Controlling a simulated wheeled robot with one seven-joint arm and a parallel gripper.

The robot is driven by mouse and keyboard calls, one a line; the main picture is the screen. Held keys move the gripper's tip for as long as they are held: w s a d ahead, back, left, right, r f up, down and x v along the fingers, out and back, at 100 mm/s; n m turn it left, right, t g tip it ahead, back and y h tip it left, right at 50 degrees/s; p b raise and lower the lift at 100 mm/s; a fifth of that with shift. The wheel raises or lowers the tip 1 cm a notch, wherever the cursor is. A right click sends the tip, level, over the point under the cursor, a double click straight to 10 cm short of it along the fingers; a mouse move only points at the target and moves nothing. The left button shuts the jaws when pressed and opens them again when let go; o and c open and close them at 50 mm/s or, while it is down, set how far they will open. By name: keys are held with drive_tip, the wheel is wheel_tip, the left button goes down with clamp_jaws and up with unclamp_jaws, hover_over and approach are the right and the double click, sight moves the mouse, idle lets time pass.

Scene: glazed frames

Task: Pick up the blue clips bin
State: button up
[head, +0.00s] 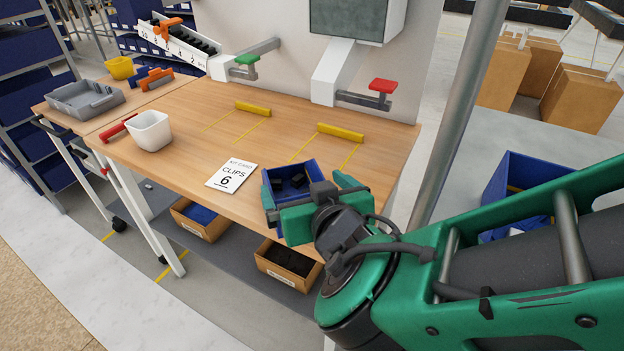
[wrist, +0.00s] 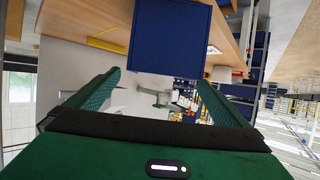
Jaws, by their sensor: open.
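The blue clips bin (head: 281,174) sits at the front right edge of the wooden table in the head view, with a few dark pieces inside. Its plain blue face (wrist: 172,38) fills the top middle of the wrist view. My gripper (head: 308,190) is open at the near side of the bin, one green finger toward each side. In the wrist view the fingertips (wrist: 158,76) lie level with the bin's lower edge. The right one is close to its corner; I cannot tell whether it touches. My gripper hides the bin's near lower part.
The table (head: 215,125) also bears a kit card (head: 231,175), a white cup (head: 151,131), a grey tray (head: 86,105) and yellow rails (head: 341,132). Cardboard bins (head: 289,264) stand on the shelf below. A metal post (head: 455,110) rises right of the table.

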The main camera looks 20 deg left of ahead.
drive_tip(key=shift+x, duration=4)
drive_tip(key=shift+s+a, duration=0.15)
drive_tip(key=c, duration=1.7)
drive_tip(key=shift+o, duration=0.2)
drive_tip(key=shift+r, duration=0.15)
drive_tip(key=s+a+r, duration=0.4)
drive_tip(key=s+r, duration=0.6)
drive_tip(key=s, duration=0.1)
drive_tip(key=shift+r, duration=0.4)
